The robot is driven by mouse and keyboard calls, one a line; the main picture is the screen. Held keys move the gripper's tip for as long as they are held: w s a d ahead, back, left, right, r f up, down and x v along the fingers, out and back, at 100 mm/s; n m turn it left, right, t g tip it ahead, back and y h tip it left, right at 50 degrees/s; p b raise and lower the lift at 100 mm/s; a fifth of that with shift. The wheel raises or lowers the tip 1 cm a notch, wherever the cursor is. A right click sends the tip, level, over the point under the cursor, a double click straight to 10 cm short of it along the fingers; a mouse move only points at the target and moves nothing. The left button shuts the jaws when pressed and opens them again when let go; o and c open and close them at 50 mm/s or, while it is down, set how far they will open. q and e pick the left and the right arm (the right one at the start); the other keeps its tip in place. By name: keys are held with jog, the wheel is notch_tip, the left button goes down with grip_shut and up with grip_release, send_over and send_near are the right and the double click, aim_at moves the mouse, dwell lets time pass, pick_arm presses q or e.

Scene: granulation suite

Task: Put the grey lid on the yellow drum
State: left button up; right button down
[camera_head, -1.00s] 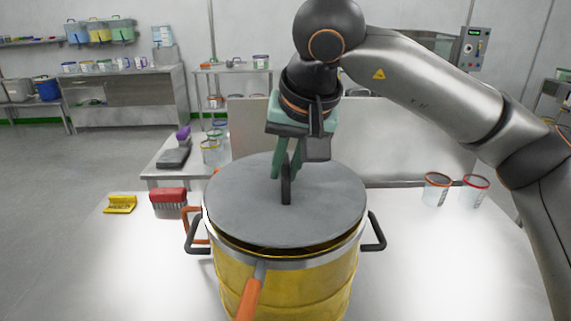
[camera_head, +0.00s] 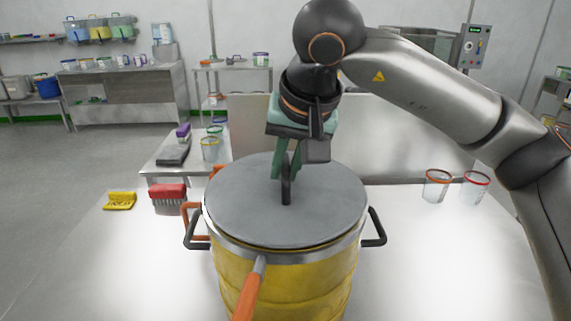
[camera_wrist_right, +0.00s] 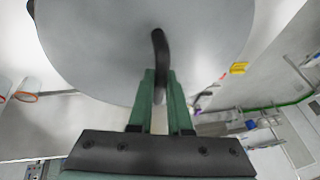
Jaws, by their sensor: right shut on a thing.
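The grey lid (camera_head: 245,205) lies over the top of the yellow drum (camera_head: 290,285), level and lined up with its metal rim. No clear gap shows between lid and rim at the front. My right gripper (camera_head: 287,176) is above the lid, with its green fingers shut on the lid's dark upright handle. In the right wrist view the fingers (camera_wrist_right: 159,100) stand on both sides of the handle (camera_wrist_right: 158,50), and the lid (camera_wrist_right: 110,50) fills the upper part. The drum has dark side handles and an orange-handled lever at the front. My left gripper is not in view.
The drum stands on a pale table (camera_head: 430,270). Two clear cups with red and orange rims (camera_head: 475,188) stand at the right. A low side table (camera_head: 160,172) is behind left.

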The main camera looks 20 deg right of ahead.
jog(key=shift+f, duration=0.25)
dwell(0.6)
jog(key=c, duration=0.8)
grip_release()
jog(key=shift+o, duration=0.2)
jog(key=v, duration=1.2)
jog(key=shift+r, duration=0.25)
jog(key=shift+s, duration=0.1)
